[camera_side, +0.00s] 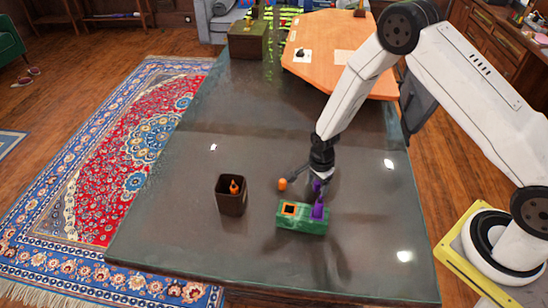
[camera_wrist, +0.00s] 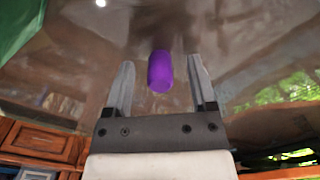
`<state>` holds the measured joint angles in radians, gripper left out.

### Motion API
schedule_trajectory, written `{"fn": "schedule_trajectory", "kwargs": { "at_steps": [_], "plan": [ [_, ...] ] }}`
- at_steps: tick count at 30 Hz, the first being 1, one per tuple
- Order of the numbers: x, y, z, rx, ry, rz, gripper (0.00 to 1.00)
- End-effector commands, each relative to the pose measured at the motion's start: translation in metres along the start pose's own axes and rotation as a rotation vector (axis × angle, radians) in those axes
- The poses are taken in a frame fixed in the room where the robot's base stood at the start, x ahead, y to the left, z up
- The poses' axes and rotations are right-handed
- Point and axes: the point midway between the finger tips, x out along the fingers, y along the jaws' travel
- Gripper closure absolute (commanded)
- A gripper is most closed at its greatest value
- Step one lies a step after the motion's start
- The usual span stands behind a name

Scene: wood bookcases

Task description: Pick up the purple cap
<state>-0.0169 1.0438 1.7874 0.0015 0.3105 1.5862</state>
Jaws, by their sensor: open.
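The purple cap (camera_wrist: 160,72) appears in the wrist view as a short purple cylinder between the two fingers of my gripper (camera_wrist: 160,68), with gaps on both sides. In the side view my gripper (camera_side: 320,180) points down above the right end of a green block (camera_side: 291,223). Purple shows at the fingertips and again at the block's right end (camera_side: 318,211); I cannot tell which purple part is the cap. My gripper is open. The block has an orange-rimmed opening (camera_side: 290,209) on its left.
A brown open box (camera_side: 231,203) with an orange piece (camera_side: 234,187) inside stands left of the block. A loose orange piece (camera_side: 282,184) lies on the dark table (camera_side: 170,220) behind the block. A dark green box (camera_side: 248,40) stands at the far end.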

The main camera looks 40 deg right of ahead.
Motion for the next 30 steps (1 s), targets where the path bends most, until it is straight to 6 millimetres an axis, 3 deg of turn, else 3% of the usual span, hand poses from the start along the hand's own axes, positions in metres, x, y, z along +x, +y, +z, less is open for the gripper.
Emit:
{"fn": "schedule_trajectory", "kwargs": {
  "at_steps": [17, 21, 24, 30],
  "plan": [
    [0.0023, -0.0001, 0.0, 0.0, 0.0, 0.0, 0.28],
    [0.0022, -0.0001, 0.0, 0.0, 0.0, 0.0, 0.72],
    [0.0022, -0.0001, -0.0001, 0.0, 0.0, 0.0, 1.0],
    [0.0022, -0.0001, 0.0, 0.0, 0.0, 0.0, 1.0]
  ]
}}
